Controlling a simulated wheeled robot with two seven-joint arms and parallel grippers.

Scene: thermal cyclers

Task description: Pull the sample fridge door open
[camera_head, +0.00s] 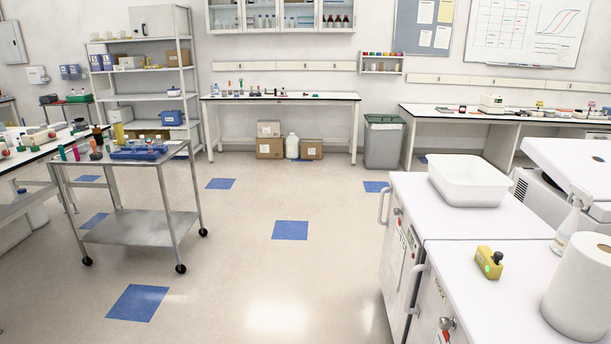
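Two white waist-high cabinets with door handles stand side by side at the right. The farther one (399,235) has a pale vertical handle (382,209) and a paper sheet on its front. The nearer one (431,312) has a similar handle (417,288) and a round metal knob or lock (447,324) with a red spot below it. Both fronts are seen at a steep angle and look closed. I cannot tell from their small labels which is the sample fridge. Neither of my grippers is in view.
A white tub (474,181), a yellow device (489,262) and a paper roll (581,288) stand on the cabinet tops. A steel cart (133,226) stands at the left. The floor between the cart and the cabinets is clear. A grey bin (383,143) stands farther back.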

